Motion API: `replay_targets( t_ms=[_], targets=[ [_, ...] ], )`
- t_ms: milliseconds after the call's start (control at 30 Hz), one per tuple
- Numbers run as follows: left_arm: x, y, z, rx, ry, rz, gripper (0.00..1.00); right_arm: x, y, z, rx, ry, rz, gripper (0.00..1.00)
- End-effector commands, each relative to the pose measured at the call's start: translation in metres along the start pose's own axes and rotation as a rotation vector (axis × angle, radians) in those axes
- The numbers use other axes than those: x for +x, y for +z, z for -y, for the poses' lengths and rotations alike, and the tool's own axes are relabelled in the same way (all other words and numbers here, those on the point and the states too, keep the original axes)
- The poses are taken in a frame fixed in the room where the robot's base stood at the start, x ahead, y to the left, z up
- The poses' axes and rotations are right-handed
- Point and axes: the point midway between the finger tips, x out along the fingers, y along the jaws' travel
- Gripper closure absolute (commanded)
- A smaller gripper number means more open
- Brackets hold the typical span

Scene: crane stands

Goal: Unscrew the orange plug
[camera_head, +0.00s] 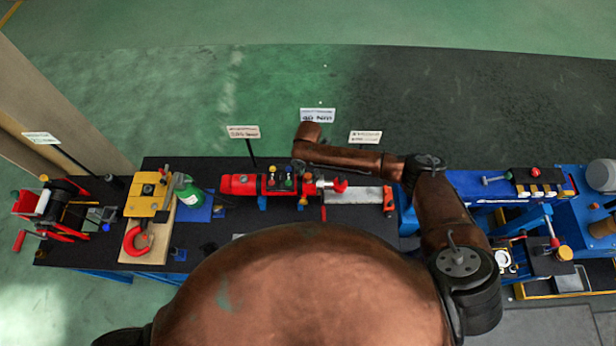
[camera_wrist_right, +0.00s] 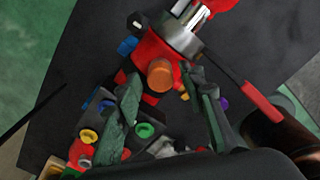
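The orange plug (camera_wrist_right: 160,75) shows in the right wrist view as a short round cylinder on the side of a red cylinder body (camera_wrist_right: 152,52). My right gripper (camera_wrist_right: 161,80) is open. Its two dark green fingers are spread, with the tips left and right of the plug in the picture; I cannot tell whether they touch it. My left gripper is not in view.
Yellow and green caps (camera_wrist_right: 145,130) and blue and purple fittings sit close around the plug. A red-ended lever (camera_wrist_right: 262,105) lies to the right. In the head view, a hook block (camera_head: 136,240) and a green bottle (camera_head: 188,190) stand to the left; sign posts stand behind.

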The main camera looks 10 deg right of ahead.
Motion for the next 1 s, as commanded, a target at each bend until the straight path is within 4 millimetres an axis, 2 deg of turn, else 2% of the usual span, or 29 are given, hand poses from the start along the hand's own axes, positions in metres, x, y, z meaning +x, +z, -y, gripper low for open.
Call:
replay_targets(
  t_ms=[100, 233, 667, 1000],
  targets=[
    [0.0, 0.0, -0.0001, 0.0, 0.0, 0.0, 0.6, 0.0008, -0.0014, 0.0002, 0.156, -0.001, -0.003, 0.63],
    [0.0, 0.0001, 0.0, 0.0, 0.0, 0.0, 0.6, 0.0002, -0.0005, -0.0002, 0.247, 0.0, -0.001, 0.63],
    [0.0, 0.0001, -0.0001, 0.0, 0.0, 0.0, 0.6, 0.0, -0.0005, 0.0002, 0.253, 0.0, -0.001, 0.63],
    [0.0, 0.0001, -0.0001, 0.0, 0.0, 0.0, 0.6, 0.0, -0.0005, 0.0003, 0.252, 0.0, -0.001, 0.85]
  ],
)
